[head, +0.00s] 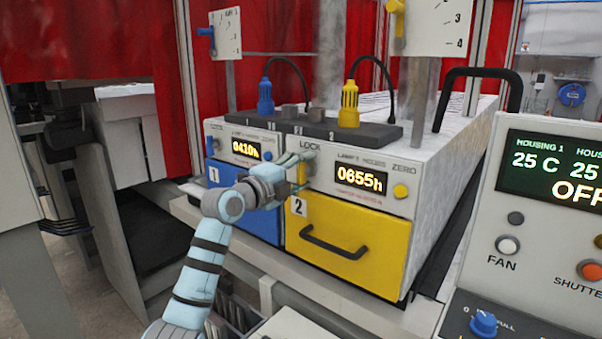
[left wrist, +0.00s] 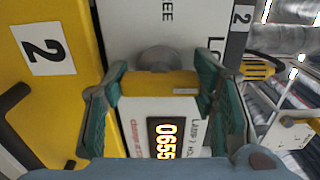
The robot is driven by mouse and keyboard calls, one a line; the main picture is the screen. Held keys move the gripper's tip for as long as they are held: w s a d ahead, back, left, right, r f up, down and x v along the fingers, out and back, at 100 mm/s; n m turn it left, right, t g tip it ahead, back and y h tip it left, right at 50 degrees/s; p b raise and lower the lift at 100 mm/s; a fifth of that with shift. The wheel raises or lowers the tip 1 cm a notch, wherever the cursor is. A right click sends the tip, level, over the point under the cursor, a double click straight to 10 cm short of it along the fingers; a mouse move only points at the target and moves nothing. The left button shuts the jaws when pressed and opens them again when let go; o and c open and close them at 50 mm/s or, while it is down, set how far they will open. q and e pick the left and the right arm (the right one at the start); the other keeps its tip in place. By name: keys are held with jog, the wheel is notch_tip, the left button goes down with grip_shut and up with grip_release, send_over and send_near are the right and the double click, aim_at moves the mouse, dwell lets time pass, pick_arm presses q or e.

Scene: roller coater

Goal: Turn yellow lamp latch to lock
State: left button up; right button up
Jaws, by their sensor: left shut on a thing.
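The yellow lamp latch (head: 302,173) is on the front panel of lamp unit 2, just below the word LOCK, mostly hidden by my left gripper (head: 296,171) in the head view. In the left wrist view, the latch (left wrist: 160,85) is a yellow bar in front of a round grey hub, lying between my teal fingers (left wrist: 160,80). My left gripper is shut on the latch. The bar looks upright on the panel. The word FREE shows partly in the left wrist view. My right gripper is not in view.
The yellow drawer (head: 347,247) with a black handle is just below. The blue drawer (head: 240,200) is to its left. A lit display (head: 359,181) reads 0655h, beside a round yellow button (head: 400,191). A control console (head: 540,235) stands at the right.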

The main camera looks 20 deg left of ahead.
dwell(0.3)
pick_arm(q)
jog(key=o, duration=1.2)
jog(key=shift+c, duration=0.2)
jog(key=v, duration=1.2)
jog(key=shift+f, duration=0.1)
